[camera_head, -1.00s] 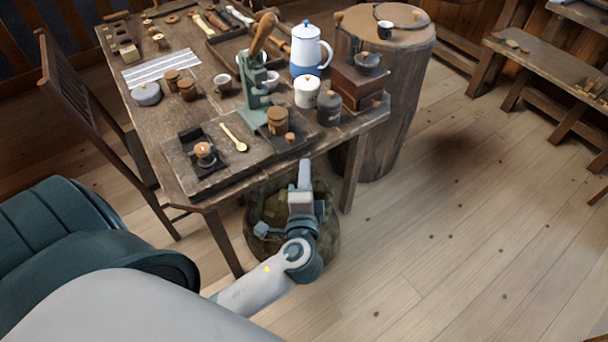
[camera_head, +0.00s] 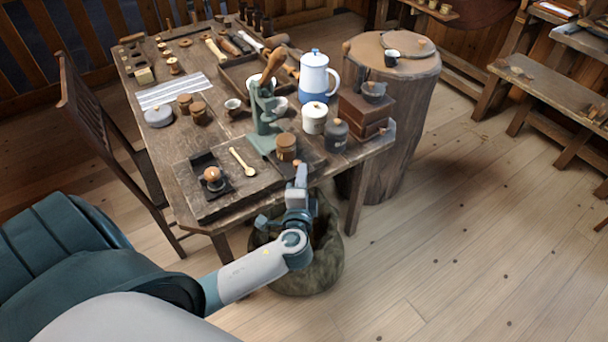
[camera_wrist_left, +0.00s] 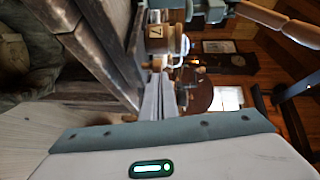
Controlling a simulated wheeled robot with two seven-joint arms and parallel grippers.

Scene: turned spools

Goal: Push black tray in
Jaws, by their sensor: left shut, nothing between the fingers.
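A small black tray (camera_head: 203,162) lies on the table's near left part, with a turned wooden piece (camera_head: 212,174) in it. A second dark flat piece (camera_head: 314,162) lies by the lidded wooden canister (camera_head: 287,147) near the front edge; I cannot tell whether it is a tray. My left gripper (camera_head: 301,168) is shut and empty, its fingers pointing up at the front edge, just before this dark piece. In the left wrist view the fingers (camera_wrist_left: 160,80) point toward a labelled wooden canister (camera_wrist_left: 163,38). Whether they touch anything is unclear. My right gripper is not in view.
A wooden spoon (camera_head: 243,162), a green press (camera_head: 263,120), a grey jar (camera_head: 333,134) and a white-blue pot (camera_head: 314,76) stand or lie around on the table (camera_head: 183,205). A sack-like basket (camera_head: 318,265) stands on the floor below my left arm. Floor at right is clear.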

